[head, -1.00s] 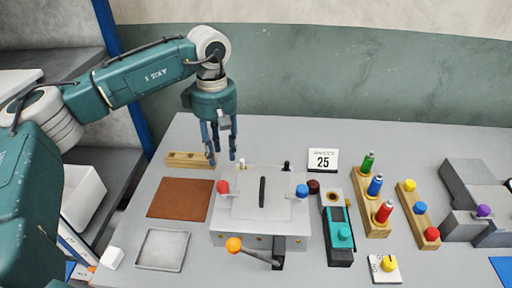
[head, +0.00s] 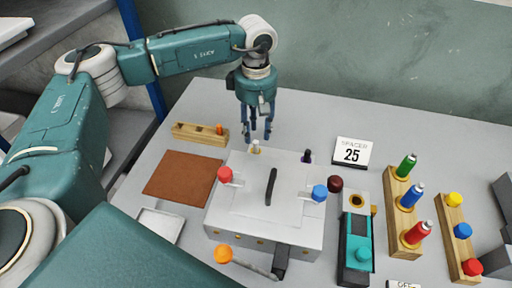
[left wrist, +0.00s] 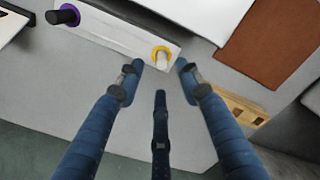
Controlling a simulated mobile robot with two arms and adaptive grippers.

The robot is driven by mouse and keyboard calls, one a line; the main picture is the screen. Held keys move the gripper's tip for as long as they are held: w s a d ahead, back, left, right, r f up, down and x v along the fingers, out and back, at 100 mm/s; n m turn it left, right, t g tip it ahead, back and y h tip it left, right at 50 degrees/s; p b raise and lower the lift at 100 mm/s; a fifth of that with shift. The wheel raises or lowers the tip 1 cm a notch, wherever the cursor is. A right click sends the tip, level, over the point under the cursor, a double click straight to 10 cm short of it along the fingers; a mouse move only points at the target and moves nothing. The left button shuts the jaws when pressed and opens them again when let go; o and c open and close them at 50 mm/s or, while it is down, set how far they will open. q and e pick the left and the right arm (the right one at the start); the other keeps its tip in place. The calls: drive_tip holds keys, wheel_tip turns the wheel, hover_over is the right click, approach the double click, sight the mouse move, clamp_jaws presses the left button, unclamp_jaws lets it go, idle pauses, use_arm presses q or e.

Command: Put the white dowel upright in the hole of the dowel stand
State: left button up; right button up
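The white dowel (head: 255,147) stands in a yellow-ringed hole at the back left of the grey press. In the left wrist view the white dowel (left wrist: 161,60) shows just beyond the fingertips. My left gripper (head: 257,138) points down behind the press, close to the dowel. In the left wrist view its fingers (left wrist: 159,72) are spread, with nothing between them. A long wooden block (head: 190,134) at the back left, with an orange piece at its right end, looks like the dowel stand; part of it shows in the left wrist view (left wrist: 243,108). My right gripper is out of view.
A black peg (head: 307,156) stands at the press's back right. A brown mat (head: 183,178) lies left of the press. A "25" sign (head: 352,152), a teal device (head: 357,250) and racks of coloured pieces (head: 403,215) stand to the right. The table behind the press is clear.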

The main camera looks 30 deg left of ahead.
sight(255, 141)
use_arm(q)
drive_tip(key=f+p, duration=0.1)
drive_tip(key=f, duration=0.1)
drive_tip(key=s+f+p, duration=0.1)
drive_tip(key=f, duration=0.1)
drive_tip(key=shift+d+f, duration=0.1)
drive_tip(key=shift+f, duration=0.05)
drive_tip(key=shift+w+f, duration=0.15)
drive_tip(key=shift+f, duration=0.2)
clamp_jaws()
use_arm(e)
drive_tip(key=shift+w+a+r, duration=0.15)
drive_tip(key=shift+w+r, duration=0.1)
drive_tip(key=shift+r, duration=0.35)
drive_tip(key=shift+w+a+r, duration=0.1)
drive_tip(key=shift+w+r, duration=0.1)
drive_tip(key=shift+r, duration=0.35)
